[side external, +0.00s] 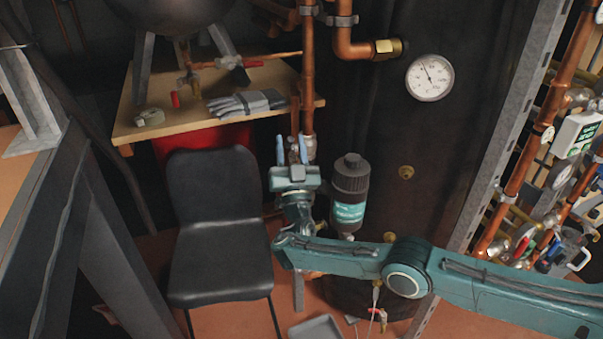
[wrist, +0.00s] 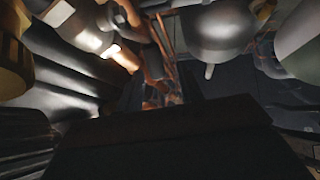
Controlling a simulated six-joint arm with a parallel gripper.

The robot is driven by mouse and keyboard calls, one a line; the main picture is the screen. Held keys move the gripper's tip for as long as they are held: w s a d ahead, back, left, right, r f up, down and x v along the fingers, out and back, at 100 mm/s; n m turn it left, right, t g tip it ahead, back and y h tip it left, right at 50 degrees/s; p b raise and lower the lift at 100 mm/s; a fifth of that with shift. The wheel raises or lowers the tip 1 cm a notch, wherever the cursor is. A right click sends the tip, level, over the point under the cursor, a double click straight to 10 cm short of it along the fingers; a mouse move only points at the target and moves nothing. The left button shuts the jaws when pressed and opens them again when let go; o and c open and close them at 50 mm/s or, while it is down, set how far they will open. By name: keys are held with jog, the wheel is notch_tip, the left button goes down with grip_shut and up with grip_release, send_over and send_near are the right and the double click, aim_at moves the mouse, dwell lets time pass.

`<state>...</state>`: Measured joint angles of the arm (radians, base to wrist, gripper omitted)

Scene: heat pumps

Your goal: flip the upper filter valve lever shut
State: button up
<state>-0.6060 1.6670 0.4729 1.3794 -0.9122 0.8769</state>
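The filter (side external: 350,195), a cylinder with a dark ribbed top and a teal label, stands upright in the middle of the side view. A vertical copper pipe (side external: 308,80) comes down to a metal fitting (side external: 309,148) left of the filter top. My gripper (side external: 292,150) points up just left of that fitting, with its two blue fingers apart. I see nothing held between them. A narrow reddish-brown upright piece (side external: 295,115) shows just above the fingers; I cannot tell if it is the upper valve lever. The wrist view is dark and shows no clear lever or fingertips.
A dark tank with a round gauge (side external: 429,78) stands behind the filter. A black chair (side external: 218,220) and a wooden shelf (side external: 220,95) with gloves (side external: 245,102) are to the left. In the wrist view, metal fittings (wrist: 220,30) crowd the top and a dark block (wrist: 165,140) fills the bottom.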

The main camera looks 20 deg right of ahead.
jog(key=shift+r, duration=2.65)
jog(key=shift+o, duration=0.2)
jog(key=shift+a, duration=0.1)
jog(key=s+a+f+n+g+y, duration=0.1)
jog(key=s+f+g+y, duration=0.2)
jog(key=s, duration=0.8)
jog(key=f+g, duration=0.2)
jog(key=g, duration=0.1)
jog(key=shift+s+a+g, duration=0.15)
jog(key=shift+s+g, duration=0.15)
jog(key=shift+g, duration=0.1)
jog(key=shift+w+r, duration=0.1)
jog(key=shift+w+d, duration=0.35)
jog(key=shift+w, duration=1.9)
jog(key=shift+w+d, duration=0.35)
jog(key=shift+w, duration=1.85)
jog(key=shift+w+d, duration=0.35)
jog(key=shift+w, duration=1.9)
